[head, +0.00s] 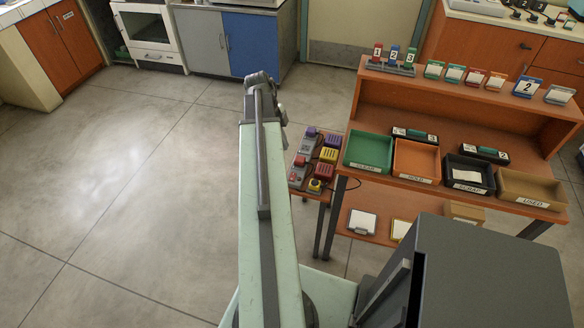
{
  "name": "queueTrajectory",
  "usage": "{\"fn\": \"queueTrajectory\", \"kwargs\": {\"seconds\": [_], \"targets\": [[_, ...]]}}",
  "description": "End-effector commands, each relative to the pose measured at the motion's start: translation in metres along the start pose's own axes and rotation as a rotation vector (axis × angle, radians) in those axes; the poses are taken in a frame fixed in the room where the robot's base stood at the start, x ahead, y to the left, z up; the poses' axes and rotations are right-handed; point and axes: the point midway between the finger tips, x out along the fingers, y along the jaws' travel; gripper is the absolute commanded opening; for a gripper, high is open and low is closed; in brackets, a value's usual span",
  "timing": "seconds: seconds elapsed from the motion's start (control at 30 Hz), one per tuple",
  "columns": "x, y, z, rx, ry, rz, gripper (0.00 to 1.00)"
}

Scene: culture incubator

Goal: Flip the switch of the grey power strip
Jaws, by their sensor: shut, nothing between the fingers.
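On a small low side table (323,194) right of my arm stand several small devices. One is a grey body with a purple top (310,133); another is a grey body with red parts (298,172). They are too small for me to tell which is the grey power strip, and I cannot make out a switch position. My pale green arm reaches up the middle of the view and ends in a grey joint left of this table. My gripper does not show; it is hidden beyond or beneath the arm.
A yellow device (328,155), a red one (324,171) and a yellow button (315,185) share the side table. Right of it is an orange-brown bench with a green tray (368,164), an orange tray (416,178) and other trays. The floor (120,180) at left is clear.

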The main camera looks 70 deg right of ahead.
Motion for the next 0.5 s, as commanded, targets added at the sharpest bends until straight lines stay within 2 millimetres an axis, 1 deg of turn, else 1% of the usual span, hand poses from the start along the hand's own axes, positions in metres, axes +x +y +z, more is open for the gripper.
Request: {"fn": "queueTrajectory", "kwargs": {"seconds": [0.17, 0.27, 0.37, 0.5], "targets": [[0.009, 0.000, 0.001, -0.001, -0.001, 0.000, 0.00], [0.021, 0.001, 0.002, -0.001, -0.001, 0.000, 0.00], [0.040, 0.001, 0.003, -0.002, -0.001, 0.000, 0.00], [0.071, 0.001, 0.003, -0.001, -0.001, 0.000, 0.00]]}}
